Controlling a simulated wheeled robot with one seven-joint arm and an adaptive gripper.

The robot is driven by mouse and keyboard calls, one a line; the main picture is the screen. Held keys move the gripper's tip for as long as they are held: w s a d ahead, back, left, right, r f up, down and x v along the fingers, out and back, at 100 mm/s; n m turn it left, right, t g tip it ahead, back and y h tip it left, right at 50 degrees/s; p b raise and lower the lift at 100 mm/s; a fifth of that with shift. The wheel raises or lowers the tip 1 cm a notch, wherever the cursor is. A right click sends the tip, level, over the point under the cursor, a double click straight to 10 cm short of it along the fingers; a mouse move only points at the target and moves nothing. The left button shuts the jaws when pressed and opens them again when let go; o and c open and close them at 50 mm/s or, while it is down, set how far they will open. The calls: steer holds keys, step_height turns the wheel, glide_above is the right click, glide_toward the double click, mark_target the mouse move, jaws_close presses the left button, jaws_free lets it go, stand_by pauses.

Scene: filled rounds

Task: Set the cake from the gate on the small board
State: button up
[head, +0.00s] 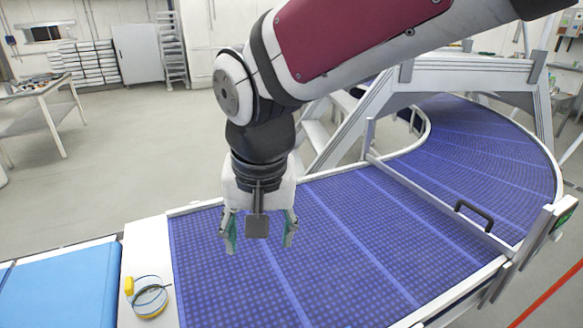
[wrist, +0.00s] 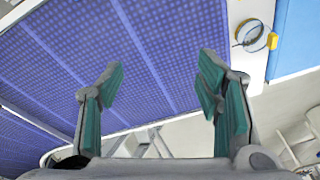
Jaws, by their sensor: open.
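My gripper (head: 260,232) is open and empty, pointing down above the purple conveyor belt (head: 340,235). I see no cake in either view. No small board can be made out for certain. A black arched bar (head: 475,214) stands at the right side of the belt; I cannot tell whether it is the gate.
A round clear item with a yellow rim (head: 150,298) lies on the white panel (head: 145,255) left of the belt. A blue surface (head: 60,290) lies further left. Metal rails edge the belt, which curves away at the back right. A worktable (head: 45,110) stands far left.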

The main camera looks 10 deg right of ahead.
steer(key=s+d+r+t, duration=0.1)
steer(key=s+d+r, duration=0.1)
steer(key=s+d, duration=0.3)
steer(key=s+d+r+n+t, duration=0.1)
steer(key=s+d, duration=0.4)
steer(key=d, duration=0.8)
steer(key=shift+s+d+r+t+h, duration=0.2)
steer(key=shift+d+r+t+h, duration=0.15)
steer(key=shift+r+t, duration=0.1)
